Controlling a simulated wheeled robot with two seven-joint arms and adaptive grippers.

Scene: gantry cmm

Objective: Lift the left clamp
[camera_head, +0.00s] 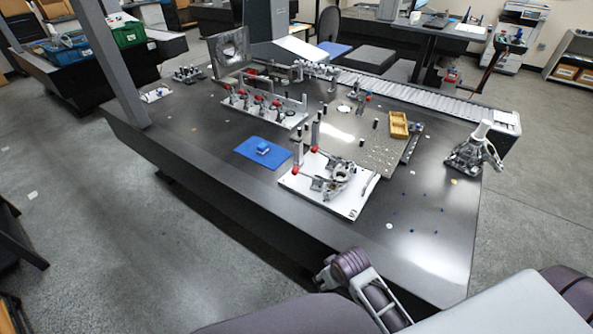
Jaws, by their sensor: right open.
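A white fixture plate (345,207) lies near the front edge of the dark table and carries a round metal part (341,171) in its middle. The left clamp (318,183) is a small metal clamp on the plate's left side. Its arm appears to lie low, with a red end (295,171) at the left. A second red-ended clamp (315,148) sits farther back on the plate. My right gripper (325,274) is open at the bottom of the view, in front of the table edge, apart from the plate and clamps. My left gripper is not in view.
A grey post (110,62) rises at the left. The front-left tabletop is clear.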

